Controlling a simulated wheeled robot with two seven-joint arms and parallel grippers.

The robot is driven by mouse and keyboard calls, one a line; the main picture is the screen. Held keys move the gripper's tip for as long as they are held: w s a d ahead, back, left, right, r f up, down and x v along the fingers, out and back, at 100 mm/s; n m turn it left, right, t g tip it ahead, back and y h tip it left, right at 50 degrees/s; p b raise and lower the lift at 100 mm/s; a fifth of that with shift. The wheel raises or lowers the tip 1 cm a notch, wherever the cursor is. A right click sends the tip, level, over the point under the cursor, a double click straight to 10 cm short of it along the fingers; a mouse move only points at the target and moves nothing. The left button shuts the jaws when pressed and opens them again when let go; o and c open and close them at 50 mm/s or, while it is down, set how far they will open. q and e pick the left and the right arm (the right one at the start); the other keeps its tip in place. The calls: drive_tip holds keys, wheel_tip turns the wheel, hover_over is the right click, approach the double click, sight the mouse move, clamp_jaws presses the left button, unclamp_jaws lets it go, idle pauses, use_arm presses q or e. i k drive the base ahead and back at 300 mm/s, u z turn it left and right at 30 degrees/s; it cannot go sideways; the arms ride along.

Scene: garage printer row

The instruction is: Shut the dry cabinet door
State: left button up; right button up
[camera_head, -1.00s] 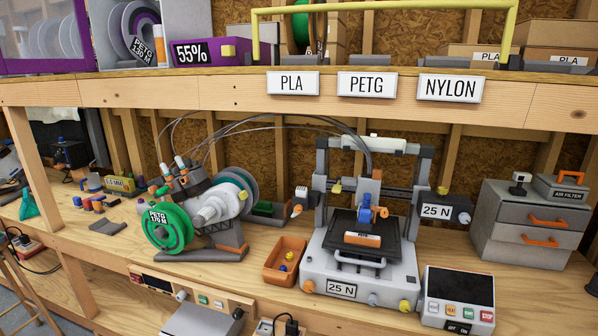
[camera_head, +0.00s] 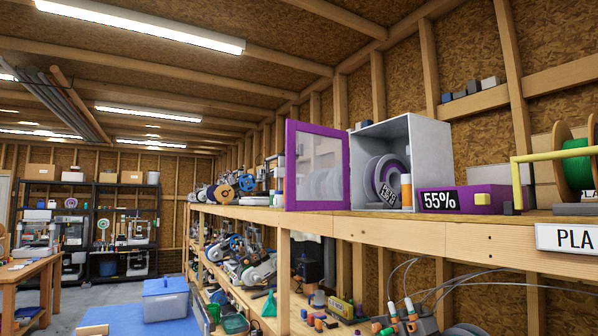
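The dry cabinet (camera_head: 431,150) is a grey-white box on the upper shelf, right of the middle of the head view. Its purple-framed door (camera_head: 291,172) with a clear pane stands wide open, swung out to the left of the box. Inside are grey and purple filament spools (camera_head: 388,178) and an orange-and-white cylinder (camera_head: 406,190). A purple unit reading 55% (camera_head: 468,200) sits at the cabinet's right. Neither of my grippers shows in the view.
The wooden shelf edge (camera_head: 400,231) runs below the cabinet. Several spools and machines crowd the lower shelf. A yellow bar (camera_head: 517,170) stands at the right. A blue-lidded bin (camera_head: 166,299) stands on the floor at lower left.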

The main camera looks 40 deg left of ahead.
sight(293, 126)
drive_tip(key=u, duration=1.85)
drive_tip(key=i, duration=2.9)
drive_tip(key=z, duration=2.6)
